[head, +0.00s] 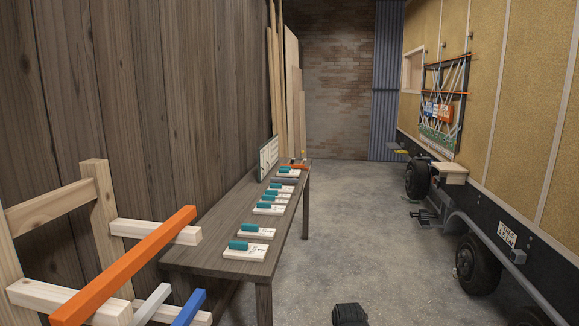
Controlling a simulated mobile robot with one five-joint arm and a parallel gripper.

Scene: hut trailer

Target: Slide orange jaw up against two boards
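A small orange piece (294,166) lies at the far end of the dark wooden bench (207,263), with something small and upright beside it. It is too small to tell whether it is the orange jaw, and I cannot make out two boards there. A long orange bar (135,262) lies tilted across pale wooden rack arms (155,231) in the left foreground. No gripper fingers are in view. A dark block at the bottom centre edge may be part of my arm.
Several white cards with teal blocks (250,231) line the bench. A sign board (268,158) stands at its back edge. Tall boards (292,95) lean on the wall beyond. The trailer (487,110) with wheels (477,263) is on the right. The concrete floor (365,235) between is clear.

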